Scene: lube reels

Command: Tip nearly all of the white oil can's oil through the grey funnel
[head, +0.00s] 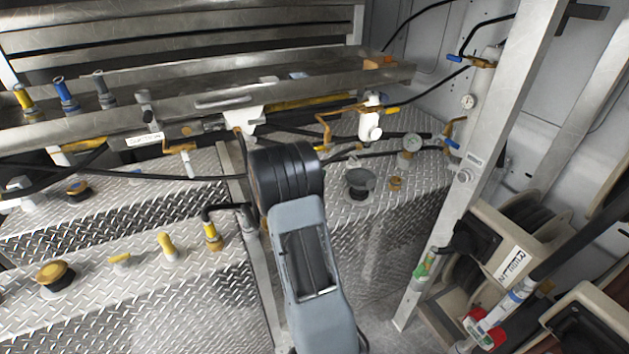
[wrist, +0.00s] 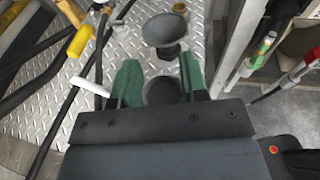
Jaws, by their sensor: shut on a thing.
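The grey funnel (head: 360,180) stands upright on the diamond-plate deck, just right of my arm's dark wrist in the head view. It also shows at the top of the wrist view (wrist: 165,30), beyond my fingertips.
A steel post (head: 470,170) and hose reels (head: 510,235) stand at right. Yellow-handled valves (head: 166,245) and caps rise from the left deck. Black hoses cross the back.

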